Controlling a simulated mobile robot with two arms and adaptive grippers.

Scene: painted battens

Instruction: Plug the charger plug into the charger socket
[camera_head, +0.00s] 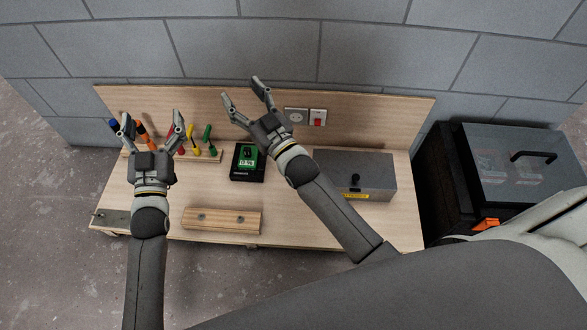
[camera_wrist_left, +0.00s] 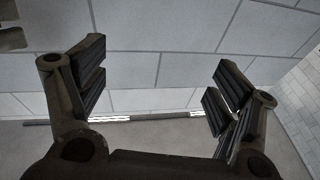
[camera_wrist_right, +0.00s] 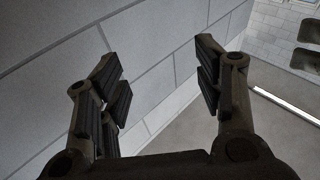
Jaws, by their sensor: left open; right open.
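A pale socket plate with a round face (camera_head: 296,116) is on the wooden back board, beside a plate with a red switch (camera_head: 318,117). A black charger-like unit with a green block (camera_head: 247,161) stands on the bench. A small black piece (camera_head: 355,178) is on the grey metal box; I cannot tell whether it is the plug or a knob. No cord is clear. My left gripper (camera_head: 151,124) is open and empty above the bench's left part. My right gripper (camera_head: 242,100) is open and empty, left of the socket plate in the picture. Both wrist views show only wall and floor between the fingers.
The bench (camera_head: 285,225) has a rack of coloured-handled tools (camera_head: 203,155) at back left, partly behind my left gripper. A wooden batten (camera_head: 222,221) lies near the front. The grey metal box (camera_head: 372,172) stands right. A black case (camera_head: 510,165) is beyond the bench's right end.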

